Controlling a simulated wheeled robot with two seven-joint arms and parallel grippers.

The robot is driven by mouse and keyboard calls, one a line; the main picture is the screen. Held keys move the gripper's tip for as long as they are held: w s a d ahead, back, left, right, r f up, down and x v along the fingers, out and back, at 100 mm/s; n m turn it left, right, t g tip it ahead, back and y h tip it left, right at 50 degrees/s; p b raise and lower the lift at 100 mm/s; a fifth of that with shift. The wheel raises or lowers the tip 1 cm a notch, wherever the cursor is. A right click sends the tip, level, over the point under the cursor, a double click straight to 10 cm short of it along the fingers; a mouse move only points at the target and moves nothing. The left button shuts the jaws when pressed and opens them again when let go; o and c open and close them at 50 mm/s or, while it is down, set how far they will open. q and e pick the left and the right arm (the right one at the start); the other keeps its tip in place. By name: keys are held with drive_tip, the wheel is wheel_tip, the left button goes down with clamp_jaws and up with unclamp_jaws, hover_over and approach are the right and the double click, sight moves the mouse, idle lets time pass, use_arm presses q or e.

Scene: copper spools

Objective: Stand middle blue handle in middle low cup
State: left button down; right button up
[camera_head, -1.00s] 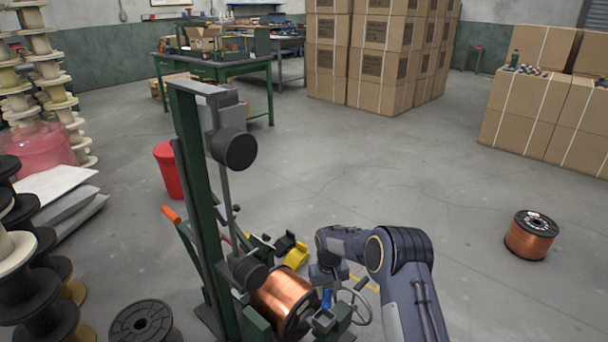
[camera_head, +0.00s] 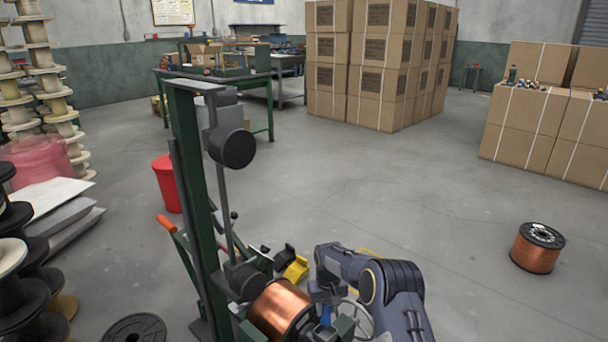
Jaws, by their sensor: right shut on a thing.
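My right arm reaches in from the bottom right, and its gripper (camera_head: 326,298) points down beside the copper spool (camera_head: 280,309) on the green machine. A small blue handle (camera_head: 326,315) shows directly below the gripper, and the gripper is shut on it. Its lower end is hidden among the machine parts, so I cannot tell if it is held clear or touches them. I cannot make out the middle low cup. My left gripper is not in view.
The green machine post (camera_head: 195,200) stands left of my arm. A handwheel (camera_head: 357,318) is close by the gripper. A yellow part (camera_head: 296,268) lies behind. A second copper spool (camera_head: 537,248) stands on the floor at right. Open floor lies beyond.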

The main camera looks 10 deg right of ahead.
sight(326, 322)
drive_tip(key=shift+f, duration=0.15)
idle(0.3)
drive_tip(key=shift+f+b, duration=0.7)
drive_tip(key=shift+f, duration=0.2)
drive_tip(key=shift+f, duration=0.1)
drive_tip(key=shift+f+b, duration=0.15)
drive_tip(key=shift+b, duration=0.15)
drive_tip(key=shift+f, duration=0.1)
drive_tip(key=shift+f+b, duration=0.95)
drive_tip(key=shift+f, duration=0.25)
drive_tip(key=shift+f, duration=0.1)
drive_tip(key=shift+f+b, duration=0.8)
drive_tip(key=shift+f, duration=0.15)
